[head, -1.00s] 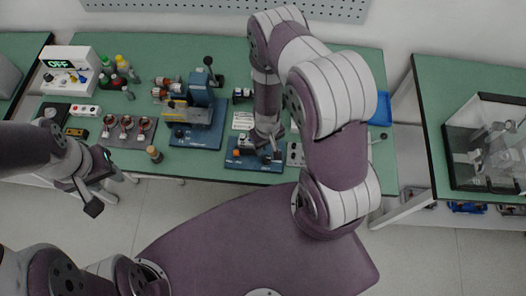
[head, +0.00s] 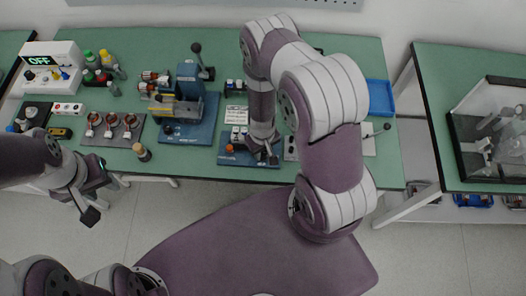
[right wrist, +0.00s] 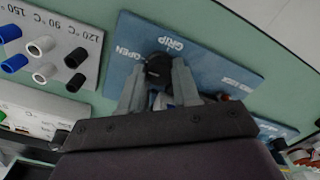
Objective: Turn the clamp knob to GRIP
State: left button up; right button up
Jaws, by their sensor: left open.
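The clamp knob (right wrist: 159,69) is a black round knob on a blue plate (right wrist: 220,78) printed OPEN on its left and GRIP above it in the right wrist view. My right gripper (right wrist: 160,72) has a grey finger on each side of the knob, close against it, and looks shut on it. The knob's pointer direction cannot be read. In the head view, my right gripper (head: 266,153) is at the right part of the blue plate (head: 230,158) and hides the knob. My left gripper (head: 96,198) is open and empty, in front of the bench's left front edge.
A blue stand (head: 188,115) with a lever is left of the plate. Farther left are a tray of copper stators (head: 112,132), bottles (head: 105,60) and a display box reading OFF (head: 50,63). A blue tray (head: 380,98) is right.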

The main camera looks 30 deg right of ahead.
jog(key=m, duration=0.4)
jog(key=shift+f, duration=0.1)
jog(key=m, duration=0.4)
jog(key=shift+b, duration=0.35)
jog(key=m, duration=0.5)
jog(key=shift+m, duration=0.4)
jog(key=o, duration=0.6)
jog(key=shift+o, duration=0.9)
